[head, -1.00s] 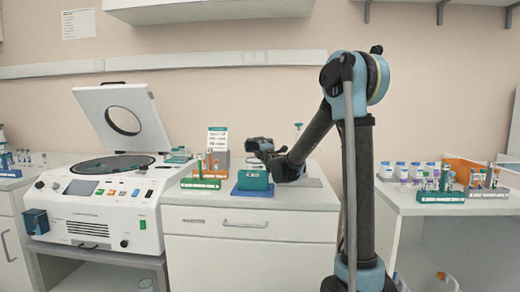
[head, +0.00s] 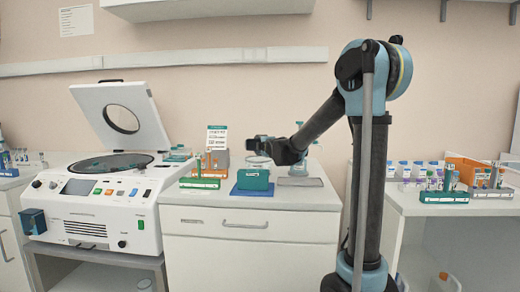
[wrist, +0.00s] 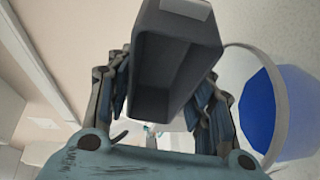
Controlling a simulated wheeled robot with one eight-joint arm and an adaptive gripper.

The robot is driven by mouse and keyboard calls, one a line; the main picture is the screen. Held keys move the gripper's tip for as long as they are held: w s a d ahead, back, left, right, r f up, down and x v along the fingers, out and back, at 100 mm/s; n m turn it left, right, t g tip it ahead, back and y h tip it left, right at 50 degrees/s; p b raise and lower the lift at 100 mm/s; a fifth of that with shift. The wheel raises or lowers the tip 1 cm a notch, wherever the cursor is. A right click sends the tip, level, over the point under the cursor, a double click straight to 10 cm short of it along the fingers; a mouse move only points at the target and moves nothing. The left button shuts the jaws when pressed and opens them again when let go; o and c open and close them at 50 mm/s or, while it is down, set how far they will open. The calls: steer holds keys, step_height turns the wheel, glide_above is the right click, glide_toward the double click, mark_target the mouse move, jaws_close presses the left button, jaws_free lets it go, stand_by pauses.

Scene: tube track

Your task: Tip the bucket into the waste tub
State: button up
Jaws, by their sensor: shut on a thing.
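My gripper (wrist: 166,92) is shut on a dark grey, box-shaped bucket (wrist: 172,62). The bucket's open mouth and hollow inside show in the wrist view, between the two fingers. In the head view my gripper (head: 268,149) is above the counter, over and behind a teal box; the bucket there is small and hard to tell from the dark fingers. A round white rim (wrist: 276,78) with blue inside it shows at the right of the wrist view. It may be the waste tub, but I cannot tell for sure. I cannot see any contents in the bucket.
The teal box (head: 253,179) stands on a blue mat at the counter's front. Tube racks (head: 200,183) are to its left, and glassware (head: 298,163) is behind right. A centrifuge (head: 95,212) with raised lid is at left. Another rack (head: 444,196) is on the right bench.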

steer(key=shift+w+a+r+m+g+h, duration=0.15)
steer(key=shift+m+g+h, duration=0.1)
steer(key=shift+g, duration=0.35)
steer(key=shift+w+r+m+g+h, duration=0.15)
steer(key=shift+m+g, duration=0.1)
steer(key=shift+g, duration=0.35)
steer(key=g, duration=0.3)
steer(key=m+g, duration=0.1)
steer(key=g, duration=0.1)
steer(key=shift+w+r+h, duration=0.3)
steer(key=shift+w, duration=0.1)
steer(key=g, duration=0.2)
steer(key=m+g, duration=0.1)
steer(key=g, duration=0.2)
steer(key=shift+r, duration=0.2)
steer(key=shift+s+r+m+g, duration=0.15)
steer(key=shift+m+g, duration=0.35)
steer(key=shift+g, duration=0.9)
